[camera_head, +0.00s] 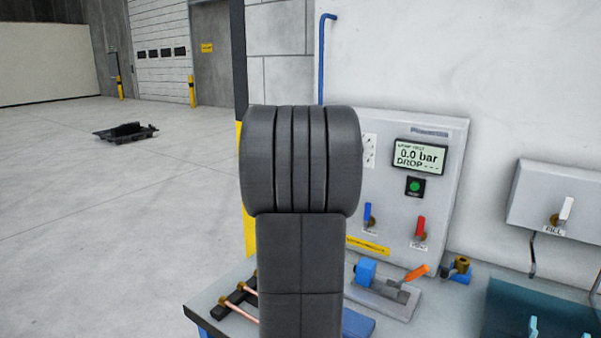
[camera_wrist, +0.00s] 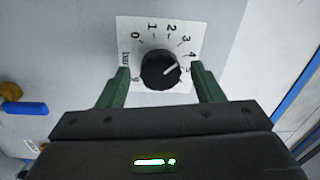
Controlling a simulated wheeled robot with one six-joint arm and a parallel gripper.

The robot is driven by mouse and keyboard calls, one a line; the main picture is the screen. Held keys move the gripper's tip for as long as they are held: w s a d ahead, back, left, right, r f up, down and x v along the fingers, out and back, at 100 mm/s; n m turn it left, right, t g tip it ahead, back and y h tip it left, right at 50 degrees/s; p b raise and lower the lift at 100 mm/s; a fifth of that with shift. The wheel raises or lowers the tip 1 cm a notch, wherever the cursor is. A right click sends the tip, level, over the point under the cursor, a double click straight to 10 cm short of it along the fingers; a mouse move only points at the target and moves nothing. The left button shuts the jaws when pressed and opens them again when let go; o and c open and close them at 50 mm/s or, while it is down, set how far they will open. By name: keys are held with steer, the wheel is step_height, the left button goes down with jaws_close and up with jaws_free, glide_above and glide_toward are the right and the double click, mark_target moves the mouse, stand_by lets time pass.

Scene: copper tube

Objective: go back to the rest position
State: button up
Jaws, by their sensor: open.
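In the wrist view my gripper (camera_wrist: 159,78) is open, with its two green fingers apart. A black round knob (camera_wrist: 158,72) with a white pointer line shows between the fingers, with clear gaps on both sides. The knob sits on a white numbered dial plate (camera_wrist: 140,26); its pointer is towards the upper right, near the 4 and 5 marks. I cannot tell how far the fingertips are from the plate. In the head view my dark arm hides the gripper and the knob.
A grey test panel (camera_head: 455,150) has a display (camera_head: 419,157) reading 0.0 bar, a green button, and blue and red levers. A workbench (camera_head: 225,290) below carries copper tubes (camera_head: 239,309) and an orange-handled clamp (camera_head: 390,285). Open floor lies left.

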steer(key=shift+s, duration=0.1)
steer(key=r+b+v, duration=0.1)
steer(key=b+v, duration=0.1)
steer(key=v, duration=1.1)
steer(key=w+d+n+p, duration=0.3)
steer(key=w+n+p, duration=0.2)
steer(key=n, duration=0.4)
steer(key=w+d+n+y+p, duration=0.1)
steer(key=w+d+n+p, duration=0.3)
steer(key=n+p, duration=0.4)
steer(key=shift+w+d+n+y, duration=0.3)
steer(key=shift+w+n, duration=0.4)
steer(key=shift+w, duration=0.15)
steer(key=shift+a+r, duration=0.1)
steer(key=shift+r, duration=0.05)
